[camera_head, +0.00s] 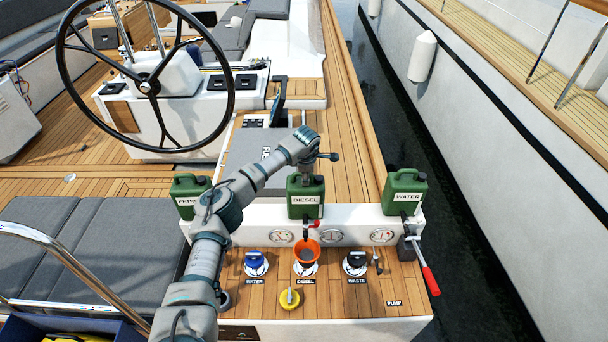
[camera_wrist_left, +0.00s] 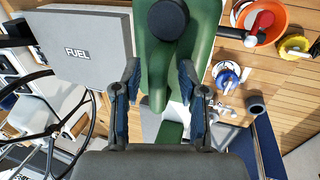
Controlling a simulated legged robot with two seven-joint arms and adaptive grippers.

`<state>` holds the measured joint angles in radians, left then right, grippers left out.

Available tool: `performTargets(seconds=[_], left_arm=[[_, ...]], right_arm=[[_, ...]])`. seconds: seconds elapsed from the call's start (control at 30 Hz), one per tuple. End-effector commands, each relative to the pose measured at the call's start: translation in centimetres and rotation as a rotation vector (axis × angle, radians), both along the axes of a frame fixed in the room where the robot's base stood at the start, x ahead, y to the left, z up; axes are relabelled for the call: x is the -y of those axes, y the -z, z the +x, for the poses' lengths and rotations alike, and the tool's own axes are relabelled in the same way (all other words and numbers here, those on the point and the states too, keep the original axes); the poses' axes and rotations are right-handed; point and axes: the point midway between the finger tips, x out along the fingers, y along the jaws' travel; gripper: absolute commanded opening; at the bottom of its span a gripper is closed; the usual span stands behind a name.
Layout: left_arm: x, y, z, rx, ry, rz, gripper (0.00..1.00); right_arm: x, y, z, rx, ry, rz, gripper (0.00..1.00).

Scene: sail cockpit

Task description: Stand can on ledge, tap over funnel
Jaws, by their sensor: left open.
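The green diesel can (camera_head: 305,205) stands upright on the white ledge (camera_head: 350,219), between the other two cans. Its tap (camera_head: 312,223), with a red lever, hangs in front of the ledge above the orange funnel (camera_head: 306,246). The funnel sits in the middle deck filler, labelled DIESEL. My left gripper (camera_head: 318,156) is just above the can. In the left wrist view its open fingers (camera_wrist_left: 160,85) are on either side of the green can (camera_wrist_left: 205,35), apart from it as far as I can see. My right gripper is not in view.
A petrol can (camera_head: 188,190) and a water can (camera_head: 404,185) stand at the ledge's ends. Blue (camera_head: 256,262) and black (camera_head: 355,262) filler caps flank the funnel; a yellow cap (camera_head: 290,298) lies in front. A red-handled pump lever (camera_head: 430,280) sticks out at right. The steering wheel (camera_head: 148,85) is behind.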

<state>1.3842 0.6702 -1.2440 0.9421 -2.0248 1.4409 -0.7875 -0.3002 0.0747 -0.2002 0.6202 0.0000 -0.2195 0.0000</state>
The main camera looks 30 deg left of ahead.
Motion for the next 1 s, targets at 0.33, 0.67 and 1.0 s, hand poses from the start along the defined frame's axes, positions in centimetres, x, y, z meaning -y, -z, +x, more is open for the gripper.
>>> performTargets(seconds=[0.33, 0.67, 1.0], left_arm=[[0.4, -4.5, -1.2, 0.006, 0.002, -0.003, 0.42], [1.3, -10.4, -2.7, 0.001, 0.0, -0.003, 0.42], [1.7, -11.5, -3.0, 0.0, 0.0, -0.001, 0.42]], right_arm=[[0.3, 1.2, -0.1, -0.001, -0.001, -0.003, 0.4], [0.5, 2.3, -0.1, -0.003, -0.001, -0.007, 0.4], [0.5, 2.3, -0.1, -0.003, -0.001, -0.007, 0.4]])
